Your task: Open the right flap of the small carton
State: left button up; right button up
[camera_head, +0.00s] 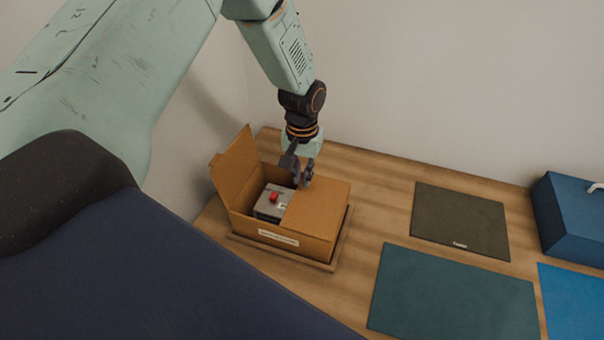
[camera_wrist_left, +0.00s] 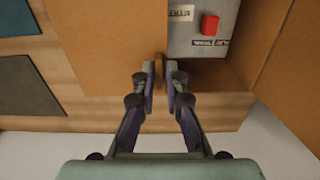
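The small carton (camera_head: 313,248) is a brown cardboard box on the wooden table. Its left flap (camera_head: 236,170) stands up. Its right flap (camera_head: 320,205) lies flat over the right half, and it also shows in the left wrist view (camera_wrist_left: 112,40). My left gripper (camera_head: 302,182) points down at the flap's inner edge, near the carton's back side. In the left wrist view its fingertips (camera_wrist_left: 163,70) are a little apart, one on each side of that edge. Whether they touch the cardboard is unclear. My right gripper is not in view.
A grey device with a red button (camera_head: 272,202) sits in the open half of the carton. The carton stands on a shallow wooden tray (camera_head: 338,245). A dark mat (camera_head: 460,220), a teal mat (camera_head: 450,295) and a blue box (camera_head: 572,220) lie to the right. A wall rises behind.

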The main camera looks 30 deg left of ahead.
pick_arm(q)
jog(key=shift+w+d, duration=0.15)
grip_shut()
